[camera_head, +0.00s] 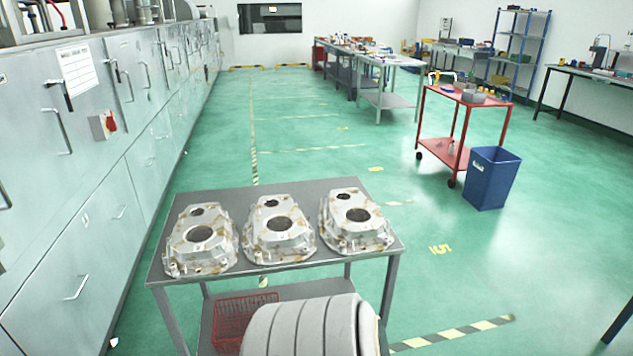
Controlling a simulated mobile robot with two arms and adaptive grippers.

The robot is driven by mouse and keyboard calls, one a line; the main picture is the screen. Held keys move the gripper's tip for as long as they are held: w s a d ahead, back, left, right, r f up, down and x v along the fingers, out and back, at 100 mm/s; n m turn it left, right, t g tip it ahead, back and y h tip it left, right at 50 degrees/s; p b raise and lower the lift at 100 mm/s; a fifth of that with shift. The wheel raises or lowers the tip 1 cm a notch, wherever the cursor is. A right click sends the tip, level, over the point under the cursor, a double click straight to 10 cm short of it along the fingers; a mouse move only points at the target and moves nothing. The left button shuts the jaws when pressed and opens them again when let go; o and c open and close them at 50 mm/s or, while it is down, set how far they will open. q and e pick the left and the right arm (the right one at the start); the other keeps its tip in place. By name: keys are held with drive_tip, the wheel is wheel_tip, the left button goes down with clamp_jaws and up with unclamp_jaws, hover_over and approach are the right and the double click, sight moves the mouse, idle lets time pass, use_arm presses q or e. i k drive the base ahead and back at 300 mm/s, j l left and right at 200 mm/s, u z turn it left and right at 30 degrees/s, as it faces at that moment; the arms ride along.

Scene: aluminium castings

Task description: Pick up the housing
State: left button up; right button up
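Three silver-grey cast aluminium housings lie in a row on a grey metal table (285,190). Each has a large round dark opening in its middle and a smaller hole near its far end, with brownish stains. The left housing (184,242) is near the table's left edge. The middle housing (300,240) is close beside it. The right housing (377,231) is nearer the table's right edge. The picture does not show which one the task means. Neither of my grippers is in view, and nothing is seen holding a housing.
A red wire basket (240,312) sits on the table's lower shelf, which is partly hidden. Grey cabinets (95,200) line the left side. A blue bin (490,180) and a red cart (440,149) stand at right.

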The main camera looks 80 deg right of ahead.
sight(349, 213)
drive_tip(key=z, duration=2.45)
